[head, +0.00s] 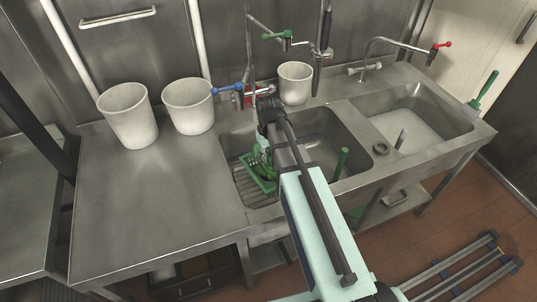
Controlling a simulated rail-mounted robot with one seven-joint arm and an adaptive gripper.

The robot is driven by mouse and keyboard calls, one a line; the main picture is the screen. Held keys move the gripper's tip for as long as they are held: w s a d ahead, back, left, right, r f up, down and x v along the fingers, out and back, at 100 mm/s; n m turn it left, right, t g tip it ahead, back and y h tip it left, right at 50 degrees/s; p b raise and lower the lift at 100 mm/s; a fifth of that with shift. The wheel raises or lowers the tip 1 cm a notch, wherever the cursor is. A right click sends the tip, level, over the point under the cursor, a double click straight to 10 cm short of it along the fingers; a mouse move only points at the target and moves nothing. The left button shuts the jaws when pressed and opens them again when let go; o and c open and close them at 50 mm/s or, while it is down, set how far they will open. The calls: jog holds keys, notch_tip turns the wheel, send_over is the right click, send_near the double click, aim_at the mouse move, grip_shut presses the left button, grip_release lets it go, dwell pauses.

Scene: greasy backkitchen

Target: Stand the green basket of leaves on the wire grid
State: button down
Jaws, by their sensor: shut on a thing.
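The green basket (263,187) holds green leaves and shows in the left sink, left of my arm. My gripper (261,158) is at the basket's upper right side and is shut on it; my arm hides part of the fingers and the basket. The wire grid (243,187) shows as parallel bars at the left end of the left sink. The basket appears over or on the grid; I cannot tell whether its base touches the bars. The basket looks slightly tilted in this view.
Two white buckets (128,115) (189,106) stand on the steel counter (150,200) at left. A third bucket (295,83) stands behind the left sink. Taps with blue (226,88), green (278,36) and red (441,45) handles rise behind the sinks. The front left counter is clear.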

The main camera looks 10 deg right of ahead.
jog(key=shift+f, duration=0.2)
jog(key=shift+f+b, duration=0.5)
jog(key=shift+f, duration=0.35)
jog(key=c, duration=0.6)
grip_release()
jog(key=shift+r, duration=0.15)
jog(key=shift+r+p, duration=2.8)
jog(key=shift+r, duration=1.1)
